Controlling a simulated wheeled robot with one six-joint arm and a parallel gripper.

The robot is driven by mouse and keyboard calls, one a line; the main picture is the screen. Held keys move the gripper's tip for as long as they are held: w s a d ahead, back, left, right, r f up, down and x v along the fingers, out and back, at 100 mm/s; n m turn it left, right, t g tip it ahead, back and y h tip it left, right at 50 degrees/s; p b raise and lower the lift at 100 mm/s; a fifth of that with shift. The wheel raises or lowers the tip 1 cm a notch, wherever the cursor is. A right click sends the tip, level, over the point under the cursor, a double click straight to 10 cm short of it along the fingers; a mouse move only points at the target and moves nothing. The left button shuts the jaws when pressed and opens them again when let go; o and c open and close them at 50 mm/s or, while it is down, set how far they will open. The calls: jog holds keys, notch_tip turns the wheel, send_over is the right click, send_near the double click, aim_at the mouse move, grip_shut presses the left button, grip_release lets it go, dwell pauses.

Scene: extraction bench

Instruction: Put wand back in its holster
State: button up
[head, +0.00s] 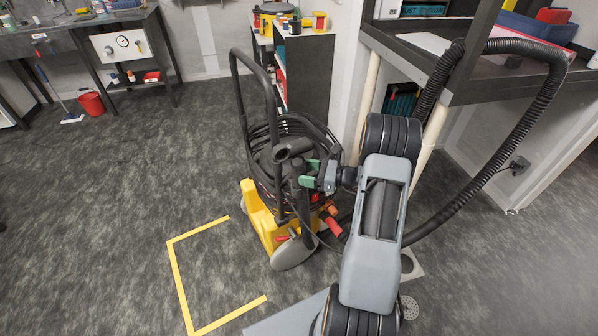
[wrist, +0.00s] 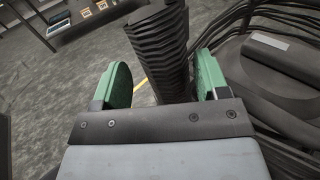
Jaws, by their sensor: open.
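My gripper (head: 308,173) is open at the front of the extraction machine, its green fingers pointing at a dark upright tube. In the wrist view the two green fingers of my gripper (wrist: 163,82) stand on either side of a ribbed black tube, which seems to be the wand (wrist: 160,45). The right finger is close to the tube; I cannot tell if it touches. The wand appears upright against the machine in the head view (head: 297,180). A separate holster cannot be made out; the tube's lower end is hidden.
The extraction machine (head: 262,215) has a yellow base, black handle and coiled cable. A thick corrugated hose (head: 545,110) loops at the right beside a dark shelf (head: 465,88). A yellow floor marking (head: 178,280) lies on clear floor at the left.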

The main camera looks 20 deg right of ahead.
jog(key=v, duration=1)
jog(key=shift+d+r, duration=0.1)
jog(key=shift+r, duration=0.05)
jog(key=s+a+f+n+g+h, duration=0.1)
jog(key=s+a+f+n+g, duration=0.1)
jog(key=s+f+g, duration=0.15)
jog(key=s+a+r+n+g+h+p, duration=0.3)
jog(key=s+a+n+g, duration=0.2)
jog(key=n+g, duration=0.15)
jog(key=s+a+r+n+t+h+p, duration=0.1)
jog(key=a+r+n+h+p, duration=0.2)
jog(key=a+r+n, duration=0.2)
jog(key=s+a+r+n+h+p, duration=0.2)
jog(key=r+n, duration=0.4)
jog(key=r, duration=0.5)
jog(key=s+a+r+n+t+h+p, duration=0.1)
jog(key=a+r+n+h+p, duration=0.3)
jog(key=r, duration=0.5)
jog(key=s+a+n, duration=0.1)
jog(key=a+n, duration=0.1)
jog(key=a, duration=0.1)
jog(key=shift+a+t+h, duration=0.3)
